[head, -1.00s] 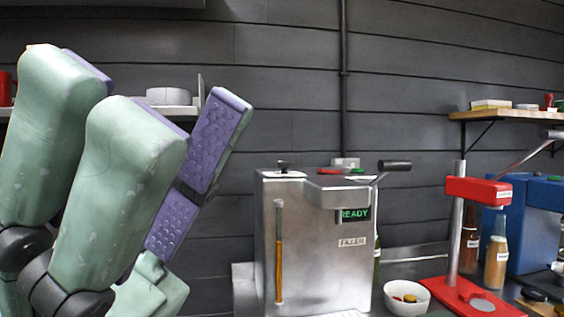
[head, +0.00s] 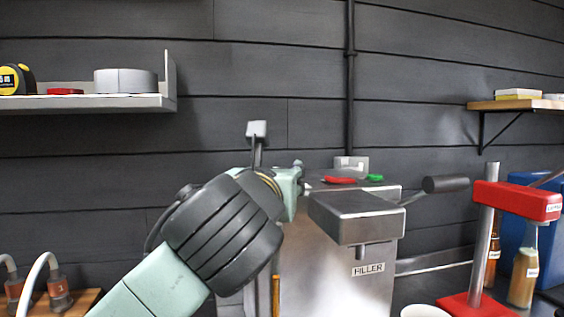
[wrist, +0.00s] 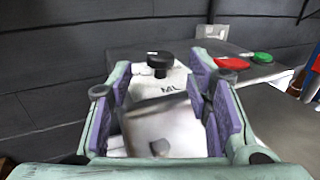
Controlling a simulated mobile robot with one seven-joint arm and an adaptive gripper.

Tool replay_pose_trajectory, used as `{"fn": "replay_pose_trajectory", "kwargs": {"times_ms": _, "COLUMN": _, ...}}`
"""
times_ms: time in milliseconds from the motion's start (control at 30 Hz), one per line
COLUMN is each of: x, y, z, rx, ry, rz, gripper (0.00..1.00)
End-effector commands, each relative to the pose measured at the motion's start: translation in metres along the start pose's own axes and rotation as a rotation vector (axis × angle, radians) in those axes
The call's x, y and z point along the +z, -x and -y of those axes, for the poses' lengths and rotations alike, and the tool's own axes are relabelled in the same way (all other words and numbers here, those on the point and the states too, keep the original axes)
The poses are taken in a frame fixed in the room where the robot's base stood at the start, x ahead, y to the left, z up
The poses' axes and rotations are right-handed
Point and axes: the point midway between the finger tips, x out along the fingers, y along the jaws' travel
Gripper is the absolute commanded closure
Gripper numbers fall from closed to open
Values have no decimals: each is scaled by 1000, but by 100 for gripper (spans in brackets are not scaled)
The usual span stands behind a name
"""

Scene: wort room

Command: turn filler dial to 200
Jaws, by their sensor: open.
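The filler (head: 335,265) is a metal box labelled FILLER in the head view. Its dial is hidden there behind my gripper (head: 296,180), which is at the upper left of the filler. In the wrist view the black dial knob (wrist: 160,61) stands on a pale plate with ML lettering, on top of the filler (wrist: 265,110). My gripper (wrist: 160,78) is open, its purple-padded fingers spread to the left and right of the knob in the picture. The knob appears slightly beyond the fingertips, with no contact visible. Its pointer setting is too small to read.
A red button (wrist: 232,63) and a green button (wrist: 262,57) lie right of the dial. A black-handled lever (head: 445,184) sticks out at the filler's right. A red press (head: 515,200) stands farther right. A grey shelf (head: 90,103) is at left.

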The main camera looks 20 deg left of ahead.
Motion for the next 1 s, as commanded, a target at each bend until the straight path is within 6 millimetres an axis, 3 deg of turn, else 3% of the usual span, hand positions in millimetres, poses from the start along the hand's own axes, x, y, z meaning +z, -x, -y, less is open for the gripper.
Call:
{"fn": "replay_pose_trajectory", "kwargs": {"times_ms": 200, "x": 3, "y": -40, "z": 0, "rx": -3, "ry": 2, "rz": -2, "gripper": 54}}
{"fn": "replay_pose_trajectory", "kwargs": {"times_ms": 400, "x": 2, "y": -59, "z": 1, "rx": -4, "ry": 0, "rz": 0, "gripper": 54}}
{"fn": "replay_pose_trajectory", "kwargs": {"times_ms": 733, "x": 0, "y": -62, "z": 1, "rx": -3, "ry": -1, "rz": 1, "gripper": 54}}
{"fn": "replay_pose_trajectory", "kwargs": {"times_ms": 1000, "x": 0, "y": -62, "z": 1, "rx": -3, "ry": 0, "rz": 1, "gripper": 72}}
